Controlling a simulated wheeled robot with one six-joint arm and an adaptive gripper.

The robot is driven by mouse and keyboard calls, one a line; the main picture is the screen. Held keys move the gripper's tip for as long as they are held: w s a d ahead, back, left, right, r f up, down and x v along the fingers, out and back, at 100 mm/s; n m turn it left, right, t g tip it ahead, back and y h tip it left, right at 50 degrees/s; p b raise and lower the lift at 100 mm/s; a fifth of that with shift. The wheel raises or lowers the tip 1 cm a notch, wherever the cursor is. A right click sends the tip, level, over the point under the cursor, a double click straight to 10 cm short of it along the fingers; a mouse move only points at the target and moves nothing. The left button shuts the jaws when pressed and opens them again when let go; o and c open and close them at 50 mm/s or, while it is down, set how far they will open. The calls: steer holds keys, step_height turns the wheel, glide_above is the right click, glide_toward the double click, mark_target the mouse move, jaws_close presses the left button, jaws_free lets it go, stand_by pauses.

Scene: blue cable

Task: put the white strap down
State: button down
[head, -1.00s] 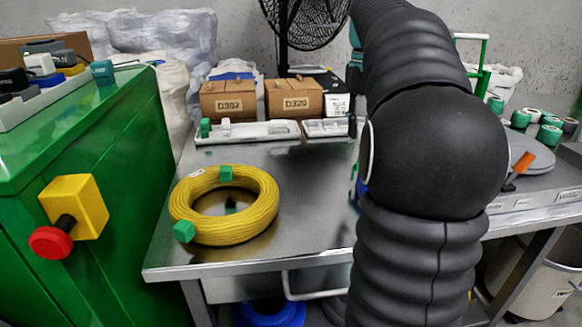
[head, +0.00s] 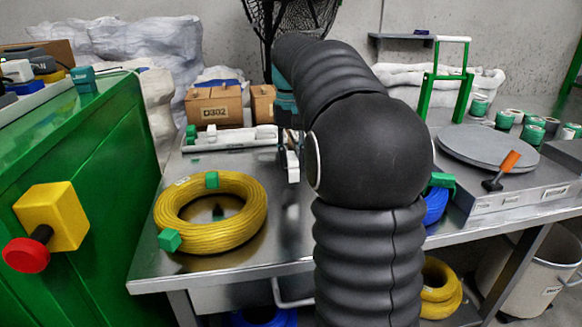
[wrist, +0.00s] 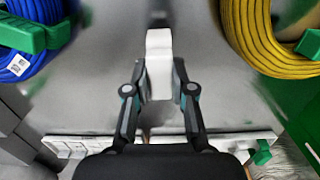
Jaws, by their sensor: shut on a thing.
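The white strap (wrist: 159,62) is a short white piece held upright between the fingers of my gripper (wrist: 160,78) in the wrist view. The fingers press it from both sides. In the head view, the strap (head: 293,167) hangs below my gripper (head: 290,145), left of my arm's black elbow. It is over the steel table (head: 285,225), behind and right of the yellow coil (head: 170,215). I cannot tell whether its lower end touches the tabletop.
A white tray (head: 235,142) lies behind, near the cardboard box (head: 213,107). A blue coil (head: 436,204) is partly hidden behind my arm. A grey round plate (head: 470,146) and orange-handled tool (head: 500,172) are right. Bare steel lies between coil and arm.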

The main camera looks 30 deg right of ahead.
mark_target(292, 156)
steer(key=shift+f, duration=1.5)
steer(key=shift+f, duration=0.15)
steer(key=c, duration=1)
jaws_free()
